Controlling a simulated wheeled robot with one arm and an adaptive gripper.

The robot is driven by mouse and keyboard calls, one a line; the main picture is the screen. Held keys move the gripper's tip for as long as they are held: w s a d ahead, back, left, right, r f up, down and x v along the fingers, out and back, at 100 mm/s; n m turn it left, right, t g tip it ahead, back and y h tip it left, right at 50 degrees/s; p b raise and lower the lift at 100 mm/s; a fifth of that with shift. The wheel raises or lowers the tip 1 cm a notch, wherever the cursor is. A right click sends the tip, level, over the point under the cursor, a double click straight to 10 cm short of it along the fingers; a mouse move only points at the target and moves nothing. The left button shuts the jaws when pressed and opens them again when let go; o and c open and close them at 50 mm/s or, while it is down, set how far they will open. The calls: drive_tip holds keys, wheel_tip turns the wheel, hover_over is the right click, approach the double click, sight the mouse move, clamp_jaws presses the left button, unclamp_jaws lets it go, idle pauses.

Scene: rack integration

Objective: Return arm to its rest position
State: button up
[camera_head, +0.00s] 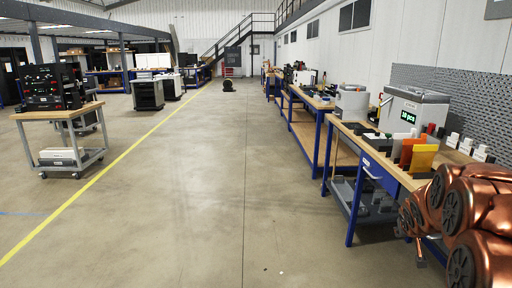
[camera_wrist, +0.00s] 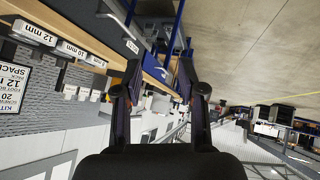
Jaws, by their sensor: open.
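My gripper (camera_wrist: 159,75) shows in the wrist view with its two dark fingers apart and nothing between them. My copper-coloured arm (camera_head: 470,215) is bunched up at the lower right of the head view, beside the near end of the workbench. I cannot clearly make out the gripper in the head view.
A cart (camera_head: 73,156) with black equipment stands at left. The concrete aisle (camera_head: 215,190) between is clear, with a yellow floor line (camera_head: 118,160).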

drive_tip(key=s+a+g+y+p, duration=0.1)
drive_tip(key=s+a+g, duration=0.2)
drive_tip(key=s+a, duration=0.7)
drive_tip(key=s+a+r+n+g+y+p, duration=0.1)
drive_tip(key=s+a+g+y, duration=0.1)
drive_tip(key=s+a, duration=0.7)
drive_tip(key=s+a+r+n+g+y+p, duration=0.1)
drive_tip(key=s+a+g, duration=0.3)
drive_tip(key=s+a, duration=0.6)
drive_tip(key=s+y, duration=0.1)
drive_tip(key=s, duration=1)
drive_tip(key=shift+a, duration=0.35)
drive_tip(key=shift+s, duration=0.1)
